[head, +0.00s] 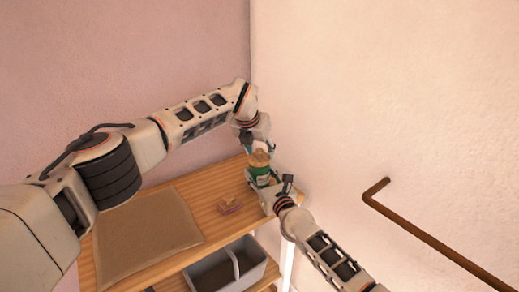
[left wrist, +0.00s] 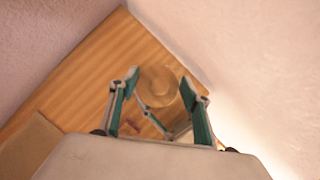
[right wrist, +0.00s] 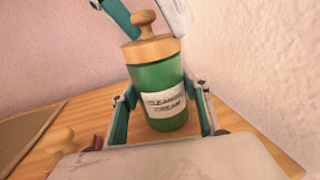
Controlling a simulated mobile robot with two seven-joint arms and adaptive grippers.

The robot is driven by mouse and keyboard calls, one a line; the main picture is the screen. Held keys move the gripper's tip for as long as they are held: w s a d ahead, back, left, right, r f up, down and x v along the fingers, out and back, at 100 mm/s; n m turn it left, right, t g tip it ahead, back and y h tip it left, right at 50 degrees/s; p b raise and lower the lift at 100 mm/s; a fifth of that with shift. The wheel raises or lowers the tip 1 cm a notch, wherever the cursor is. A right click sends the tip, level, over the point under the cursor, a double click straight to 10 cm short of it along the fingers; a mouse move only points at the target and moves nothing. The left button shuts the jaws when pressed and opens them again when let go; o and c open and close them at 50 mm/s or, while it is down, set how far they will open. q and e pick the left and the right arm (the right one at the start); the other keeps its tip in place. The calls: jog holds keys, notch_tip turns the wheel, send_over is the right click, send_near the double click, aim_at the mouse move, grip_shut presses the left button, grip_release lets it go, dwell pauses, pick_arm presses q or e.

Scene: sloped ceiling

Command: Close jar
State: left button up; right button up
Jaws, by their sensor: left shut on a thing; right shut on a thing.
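The green jar (right wrist: 157,88) with a white label stands upright at the shelf's far right corner; it also shows in the head view (head: 262,175). A wooden lid (right wrist: 150,49) with a round knob is at the jar's mouth, slightly tilted in the picture; I cannot tell whether it is fully seated. My right gripper (right wrist: 165,93) is shut on the jar, one finger on each side. My left gripper (head: 258,147) is above the jar, shut on the lid. The lid (left wrist: 158,86) shows between its fingers in the left wrist view; the exact contact is unclear.
A small pink and wooden item (head: 230,207) lies on the wooden shelf (head: 205,195), left of the jar. A brown mat (head: 145,235) covers the left part. A grey bin (head: 225,268) sits below. Walls stand close behind and right; a brown rail (head: 430,238) is on the right wall.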

pick_arm(q)
jog(key=o, duration=1)
jog(key=shift+c, duration=0.2)
jog(key=v, duration=1.2)
pick_arm(e)
jog(key=o, duration=1.7)
jog(key=v, duration=1.2)
